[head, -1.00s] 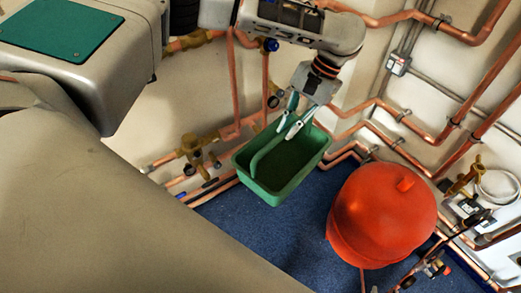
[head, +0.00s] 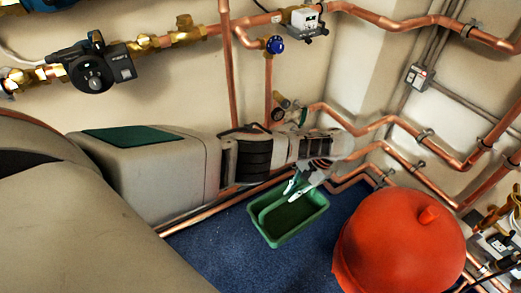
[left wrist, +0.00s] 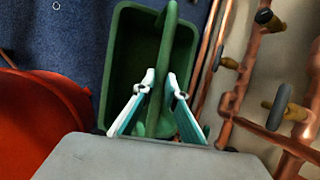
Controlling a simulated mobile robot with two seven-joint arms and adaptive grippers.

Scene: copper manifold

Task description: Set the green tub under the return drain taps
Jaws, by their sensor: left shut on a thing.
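The green tub (head: 276,240) is upright over the blue floor, left of the red vessel; I cannot tell whether it touches the floor. My left gripper (head: 298,192) comes down from above and is shut on the tub's handle. In the left wrist view the fingers (left wrist: 156,98) straddle the green handle bar of the tub (left wrist: 125,60). Valves with dark knobs show on the copper pipes beside the tub in the left wrist view, one (left wrist: 228,63) close to its rim; I cannot tell which are the return drain taps. My arm hides part of the wall pipework. My right gripper is out of view.
The red vessel (head: 400,240) stands close to the tub's right. Copper pipes (head: 190,218) run low along the wall behind the tub. A pump (head: 95,72) is on the upper left wall. Blue floor (head: 215,250) is clear in front of the tub.

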